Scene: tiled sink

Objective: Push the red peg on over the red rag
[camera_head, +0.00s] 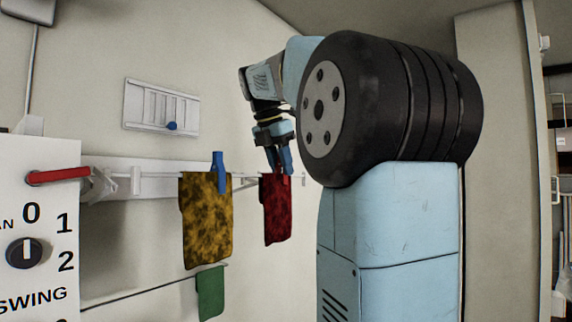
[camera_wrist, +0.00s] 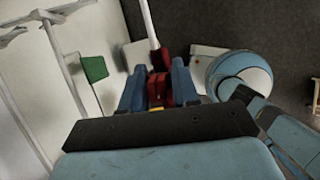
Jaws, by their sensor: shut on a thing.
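The red rag (camera_head: 277,215) hangs from a thin line in the head view, right of a mottled yellow rag. My gripper (camera_head: 279,160) is directly above it, pointing down, its blue fingers at the rag's top edge. In the wrist view my gripper (camera_wrist: 159,92) is shut on the red peg (camera_wrist: 158,88), which sits between the two blue fingers. In the head view the fingers mostly hide the peg. I cannot tell how far the peg reaches over the rag and line.
The yellow rag (camera_head: 206,225) hangs close to the left with a blue peg (camera_head: 218,172) on it. A green rag (camera_head: 210,292) hangs lower. A white panel with a dial (camera_head: 24,253) and a red handle (camera_head: 58,176) stand at the left.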

